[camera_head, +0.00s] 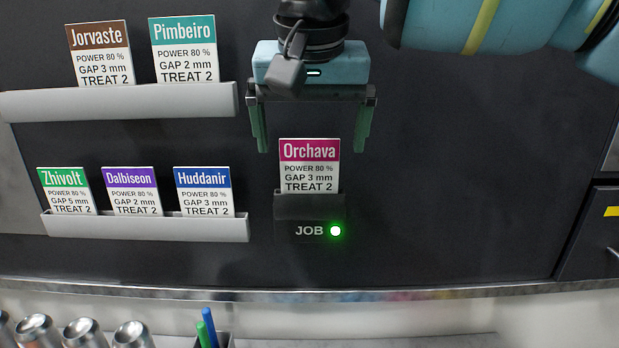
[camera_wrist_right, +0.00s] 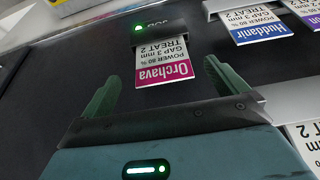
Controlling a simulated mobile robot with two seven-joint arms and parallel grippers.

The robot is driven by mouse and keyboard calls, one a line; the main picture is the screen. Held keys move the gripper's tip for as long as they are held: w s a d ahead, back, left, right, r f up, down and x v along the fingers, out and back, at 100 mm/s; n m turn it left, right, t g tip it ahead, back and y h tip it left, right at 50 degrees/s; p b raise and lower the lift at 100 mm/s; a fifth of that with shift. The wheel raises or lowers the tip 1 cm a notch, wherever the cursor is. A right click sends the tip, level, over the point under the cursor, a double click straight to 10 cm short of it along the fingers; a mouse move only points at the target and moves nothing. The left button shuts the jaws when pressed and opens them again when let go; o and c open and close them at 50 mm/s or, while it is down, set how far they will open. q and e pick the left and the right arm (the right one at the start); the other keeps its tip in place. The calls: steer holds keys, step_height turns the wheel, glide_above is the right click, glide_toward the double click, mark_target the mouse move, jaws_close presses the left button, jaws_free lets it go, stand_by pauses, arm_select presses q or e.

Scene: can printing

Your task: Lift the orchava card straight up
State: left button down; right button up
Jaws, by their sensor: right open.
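The Orchava card (camera_head: 309,166) has a magenta top band and white lower part. It stands upright in a dark holder (camera_head: 309,206) above the word JOB and a lit green light (camera_head: 335,231). My right gripper (camera_head: 312,146) is open above the card, its two green fingers wide apart on either side of the card's top. In the right wrist view the card (camera_wrist_right: 164,67) appears upside down, beyond and between the fingers of the gripper (camera_wrist_right: 165,82). I see no finger touching it. The left gripper is not in view.
Jorvaste (camera_head: 101,55) and Pimbeiro (camera_head: 185,50) cards stand in an upper grey rack (camera_head: 120,102). Zhivolt, Dalbiseon and Huddanir (camera_head: 203,190) cards stand in a lower rack (camera_head: 150,228). Cans (camera_head: 85,333) and pens (camera_head: 209,328) are at the bottom left. The dark panel right of the card is clear.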

mark_target(309, 168)
steer(key=shift+x, duration=2.65)
steer(key=shift+s+a, duration=0.1)
steer(key=c, duration=1.3)
steer(key=shift+r, duration=0.1)
step_height(309, 168, up, 10)
